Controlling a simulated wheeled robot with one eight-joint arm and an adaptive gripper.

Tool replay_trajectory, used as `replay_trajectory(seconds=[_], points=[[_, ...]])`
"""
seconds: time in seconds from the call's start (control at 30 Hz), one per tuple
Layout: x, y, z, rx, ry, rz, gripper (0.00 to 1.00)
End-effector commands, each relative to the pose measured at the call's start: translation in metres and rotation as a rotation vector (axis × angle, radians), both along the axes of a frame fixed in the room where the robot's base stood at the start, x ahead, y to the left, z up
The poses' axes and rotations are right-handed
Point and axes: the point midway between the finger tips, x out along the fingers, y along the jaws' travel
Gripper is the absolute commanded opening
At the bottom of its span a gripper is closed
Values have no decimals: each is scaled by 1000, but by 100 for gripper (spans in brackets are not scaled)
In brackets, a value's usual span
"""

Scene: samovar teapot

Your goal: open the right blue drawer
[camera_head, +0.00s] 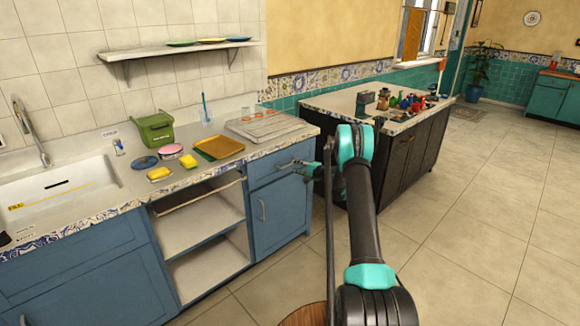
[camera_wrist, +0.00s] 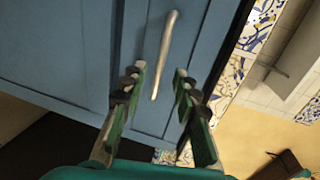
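The right blue drawer (camera_head: 265,172) is under the counter's right end, above a blue cupboard door. Its front looks closed. In the wrist view the blue front (camera_wrist: 212,50) fills much of the picture, with a pale metal bar handle (camera_wrist: 167,48) across it. My gripper (camera_head: 308,168) is at the right part of the drawer front in the head view. In the wrist view, my gripper (camera_wrist: 158,76) is open, with the near end of the handle seen between its green fingers. I cannot tell whether the fingers touch the handle.
A dark cabinet island (camera_head: 405,160) stands close to the right of my gripper. Open shelves (camera_head: 205,235) are left of the drawer. The tiled floor (camera_head: 475,230) at right is clear.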

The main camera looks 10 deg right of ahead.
Motion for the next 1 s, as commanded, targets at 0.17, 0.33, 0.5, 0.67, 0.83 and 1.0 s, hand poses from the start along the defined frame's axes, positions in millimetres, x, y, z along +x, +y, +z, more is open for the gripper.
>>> replay_trajectory(seconds=[0.17,0.33,0.5,0.67,0.83,1.0], points=[[25,19,-7,-1,0,1,30],[40,29,-10,-1,0,1,30],[45,33,-12,0,0,0,30],[45,33,-12,0,0,0,30],[45,33,-12,0,0,0,19],[45,33,-12,0,0,0,0]])
